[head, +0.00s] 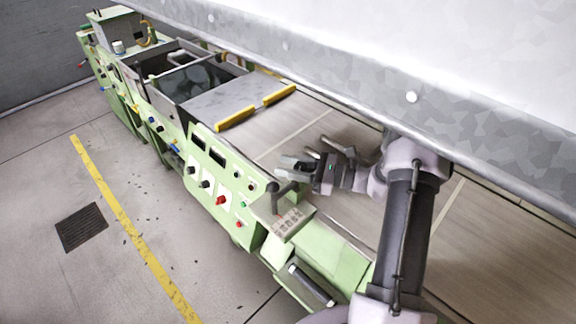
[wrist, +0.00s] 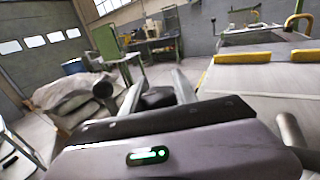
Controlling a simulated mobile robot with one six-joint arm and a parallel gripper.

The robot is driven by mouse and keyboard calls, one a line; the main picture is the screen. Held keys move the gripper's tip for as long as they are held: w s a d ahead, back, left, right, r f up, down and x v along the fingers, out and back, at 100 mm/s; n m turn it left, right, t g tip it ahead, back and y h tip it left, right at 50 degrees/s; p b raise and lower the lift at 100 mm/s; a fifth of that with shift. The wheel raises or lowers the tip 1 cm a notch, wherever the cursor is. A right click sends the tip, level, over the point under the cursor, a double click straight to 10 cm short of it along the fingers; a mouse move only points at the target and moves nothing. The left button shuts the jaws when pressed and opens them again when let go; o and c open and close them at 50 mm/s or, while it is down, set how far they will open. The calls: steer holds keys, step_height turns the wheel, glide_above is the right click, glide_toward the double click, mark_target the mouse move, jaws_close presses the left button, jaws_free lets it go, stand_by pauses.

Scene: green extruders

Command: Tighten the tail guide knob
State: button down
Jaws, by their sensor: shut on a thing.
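My gripper (head: 283,166) is over the near end of the green machine, beside a dark T-shaped handle (head: 288,188). In the wrist view my gripper (wrist: 160,88) points away, with a pale finger on the right. A black rounded piece, which I take to be the tail guide knob (wrist: 157,97), sits between the fingers, and the jaws are shut on it. Its lower part is hidden by my gripper body. A dark round bar end shows just left of it. In the head view the knob is too small to tell from the gripper.
The green control panel (head: 220,175) has several buttons and knobs. Yellow rails (head: 236,118) edge the grey plate. A large grey beam (head: 400,90) crosses above my arm. The floor at left is open.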

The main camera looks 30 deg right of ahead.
steer(key=shift+m+t+h, duration=0.3)
steer(key=shift+t, duration=0.1)
steer(key=shift+w+d+m+t+h, duration=0.2)
steer(key=shift+m+t+h, duration=0.6)
steer(key=shift+h, duration=0.35)
steer(key=shift+w+d+m+t+h, duration=0.15)
steer(key=shift+d+m+t+h, duration=0.1)
steer(key=shift+m+t+h, duration=0.6)
steer(key=shift+w+d+m+t+h, duration=0.2)
steer(key=shift+m+t+h, duration=0.35)
steer(key=shift+m+h, duration=0.65)
steer(key=shift+d+h, duration=0.1)
steer(key=shift+h, duration=0.3)
steer(key=c, duration=1)
jaws_free()
steer(key=shift+o, duration=0.2)
